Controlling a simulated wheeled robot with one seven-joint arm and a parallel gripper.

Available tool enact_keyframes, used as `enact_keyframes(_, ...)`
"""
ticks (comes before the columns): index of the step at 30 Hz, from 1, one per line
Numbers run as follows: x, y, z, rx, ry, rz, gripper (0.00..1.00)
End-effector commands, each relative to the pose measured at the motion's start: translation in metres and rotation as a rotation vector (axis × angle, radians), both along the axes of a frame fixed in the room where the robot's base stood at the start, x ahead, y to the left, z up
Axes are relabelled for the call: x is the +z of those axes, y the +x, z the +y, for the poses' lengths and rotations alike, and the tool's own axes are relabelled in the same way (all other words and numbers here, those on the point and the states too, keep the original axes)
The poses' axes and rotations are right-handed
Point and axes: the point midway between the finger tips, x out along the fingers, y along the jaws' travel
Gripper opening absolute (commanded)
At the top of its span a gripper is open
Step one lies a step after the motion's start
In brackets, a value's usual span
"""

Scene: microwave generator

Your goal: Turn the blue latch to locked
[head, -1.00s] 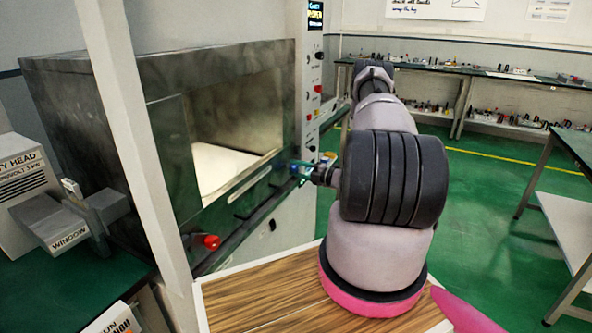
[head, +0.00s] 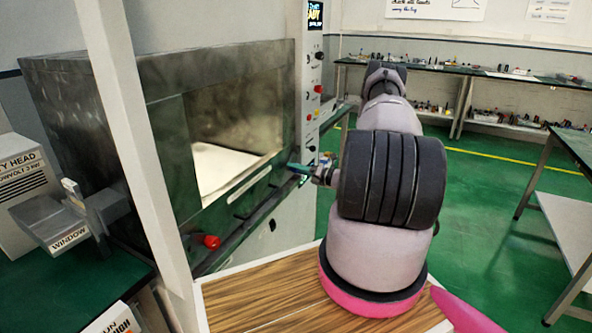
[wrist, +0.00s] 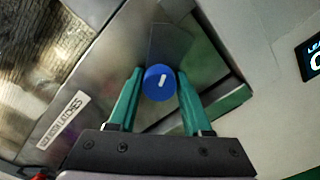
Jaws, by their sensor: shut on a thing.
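The blue latch (wrist: 160,83) is a round knob with a short white mark, which points nearly up and slightly right in the wrist view. My gripper (wrist: 159,88) has green fingers, one on each side of the knob, shut on it. In the head view my gripper (head: 301,169) is at the right end of the oven's front sill, seen edge-on. There the fingers and wrist hide the blue latch.
The metal oven (head: 170,100) has an open front window. A red knob (head: 211,242) sits at the sill's left end. A control panel (head: 312,80) stands right of the oven.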

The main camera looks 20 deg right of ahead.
Motion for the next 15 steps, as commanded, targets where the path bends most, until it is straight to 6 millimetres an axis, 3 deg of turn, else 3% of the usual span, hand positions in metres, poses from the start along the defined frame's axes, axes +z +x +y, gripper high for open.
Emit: enact_keyframes(15, -0.0001, -0.0003, -0.0017, -0.002, -0.057, -0.044, 0.00)
